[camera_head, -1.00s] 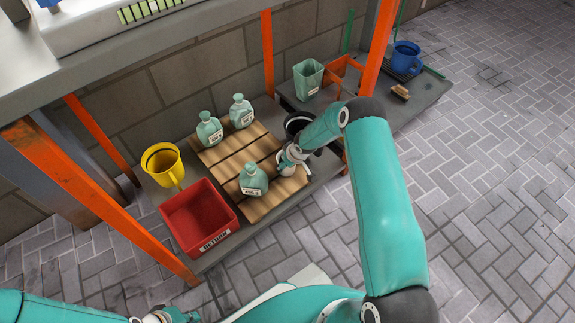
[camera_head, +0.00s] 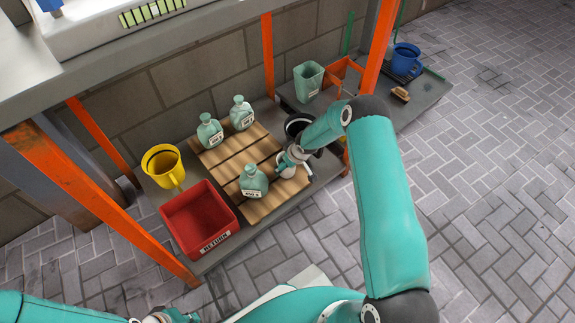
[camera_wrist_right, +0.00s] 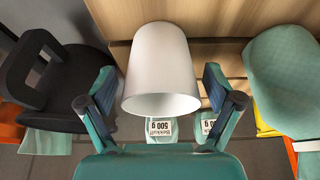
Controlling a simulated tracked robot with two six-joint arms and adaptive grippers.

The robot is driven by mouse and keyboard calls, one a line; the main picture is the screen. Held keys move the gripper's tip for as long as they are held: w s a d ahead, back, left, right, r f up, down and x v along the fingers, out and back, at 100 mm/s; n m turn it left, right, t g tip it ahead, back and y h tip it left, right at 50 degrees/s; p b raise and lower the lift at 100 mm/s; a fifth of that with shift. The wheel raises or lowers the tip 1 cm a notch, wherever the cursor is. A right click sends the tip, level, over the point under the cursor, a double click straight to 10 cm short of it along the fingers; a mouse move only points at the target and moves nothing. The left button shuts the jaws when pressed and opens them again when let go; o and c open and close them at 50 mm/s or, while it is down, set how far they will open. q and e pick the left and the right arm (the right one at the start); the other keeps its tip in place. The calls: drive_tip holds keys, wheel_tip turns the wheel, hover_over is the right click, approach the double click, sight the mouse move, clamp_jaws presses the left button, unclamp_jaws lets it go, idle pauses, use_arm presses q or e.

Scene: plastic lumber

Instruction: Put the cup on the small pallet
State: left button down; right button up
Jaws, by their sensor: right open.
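The white cup (camera_wrist_right: 160,65) is between the two spread fingers of my right gripper (camera_wrist_right: 158,82) in the right wrist view, with a gap on each side. In the head view the cup (camera_head: 287,171) is small and partly covered by my right wrist, at the right edge of the small wooden pallet (camera_head: 226,158). Pallet planks (camera_wrist_right: 222,20) also show behind the cup in the wrist view. I cannot tell whether the cup's base touches the pallet. My left gripper (camera_head: 178,315) is at the bottom edge of the head view, cut off, its fingers unclear.
Several pale green bottles (camera_head: 254,181) stand on the pallet. A black mug (camera_head: 298,124) is close behind my right wrist. A red bin (camera_head: 199,220) and yellow mug (camera_head: 163,165) stand left. A green container (camera_head: 308,82), brush (camera_head: 400,94) and blue mug (camera_head: 406,58) are farther right.

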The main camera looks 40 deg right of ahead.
drive_tip(key=p+v, duration=0.2)
drive_tip(key=v, duration=0.8)
drive_tip(key=s+a+f+m+g+y, duration=0.1)
drive_tip(key=s+a+y, duration=0.1)
drive_tip(key=s+a, duration=0.6)
drive_tip(key=s+a+f+m+g+y, duration=0.15)
drive_tip(key=s+a, duration=0.25)
drive_tip(key=a, duration=0.7)
drive_tip(key=s+a+g, duration=0.1)
drive_tip(key=s+a, duration=0.5)
drive_tip(key=s, duration=0.6)
drive_tip(key=shift+m+g, duration=0.25)
wheel_tip(320, 180, up, 39)
drive_tip(key=p, duration=3.8)
drive_tip(key=shift+f, duration=0.2)
